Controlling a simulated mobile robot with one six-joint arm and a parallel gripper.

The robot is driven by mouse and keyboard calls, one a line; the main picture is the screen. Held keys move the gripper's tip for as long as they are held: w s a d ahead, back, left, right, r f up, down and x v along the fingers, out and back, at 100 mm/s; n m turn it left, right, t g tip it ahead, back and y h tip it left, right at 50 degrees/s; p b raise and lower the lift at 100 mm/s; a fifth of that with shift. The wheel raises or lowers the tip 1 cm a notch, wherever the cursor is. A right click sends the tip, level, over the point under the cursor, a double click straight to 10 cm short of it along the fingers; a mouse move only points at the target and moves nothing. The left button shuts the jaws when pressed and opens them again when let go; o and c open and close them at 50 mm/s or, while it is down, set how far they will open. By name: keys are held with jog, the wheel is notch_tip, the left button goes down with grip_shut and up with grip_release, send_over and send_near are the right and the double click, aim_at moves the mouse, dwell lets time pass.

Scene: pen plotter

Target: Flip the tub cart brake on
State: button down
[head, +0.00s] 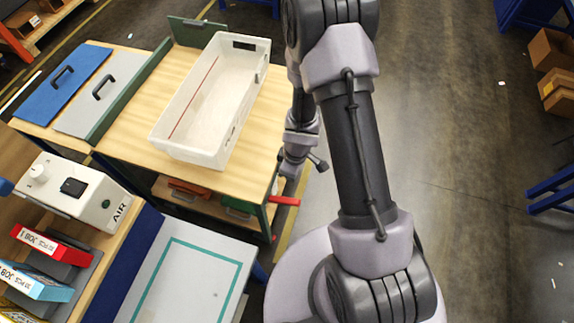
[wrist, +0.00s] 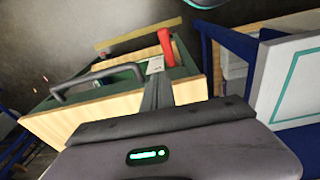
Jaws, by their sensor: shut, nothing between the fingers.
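The tub cart (head: 130,140) has a wooden top and stands at the left in the head view. Its red brake lever (head: 284,201) sticks out to the right from the lower near corner. In the wrist view the red lever (wrist: 166,48) shows just beyond my fingertips, beside a small white label (wrist: 155,65). My gripper (wrist: 156,80) is shut and empty, its fingers pointing towards the lever. I cannot tell whether they touch it. In the head view my wrist hangs just above the lever and the fingertips are hard to make out.
A white tub (head: 185,140) stands on the cart top. A dark bar handle (wrist: 98,82) lies left of my fingers. A white panel with a teal outline (head: 190,270) is close to the cart's near side. The floor (head: 460,180) at right is mostly clear.

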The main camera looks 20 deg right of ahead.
jog(key=shift+s+a+f+n, duration=0.3)
jog(key=shift+s+a+f, duration=0.1)
jog(key=shift+s+f, duration=0.25)
jog(key=b, duration=1)
send_over(289, 200)
jog(key=a, duration=0.1)
jog(key=f, duration=1.1)
jog(key=shift+w+f, duration=0.15)
jog(key=shift+w, duration=0.25)
jog(key=b, duration=0.1)
jog(key=f+b, duration=0.1)
jog(key=d+f+b, duration=0.1)
jog(key=shift+s+f, duration=0.2)
jog(key=shift+s, duration=0.15)
jog(key=shift+s+d+f+b, duration=0.1)
jog(key=shift+f+b, duration=0.05)
jog(key=shift+b, duration=0.2)
jog(key=shift+r, duration=0.2)
jog(key=shift+d, duration=0.1)
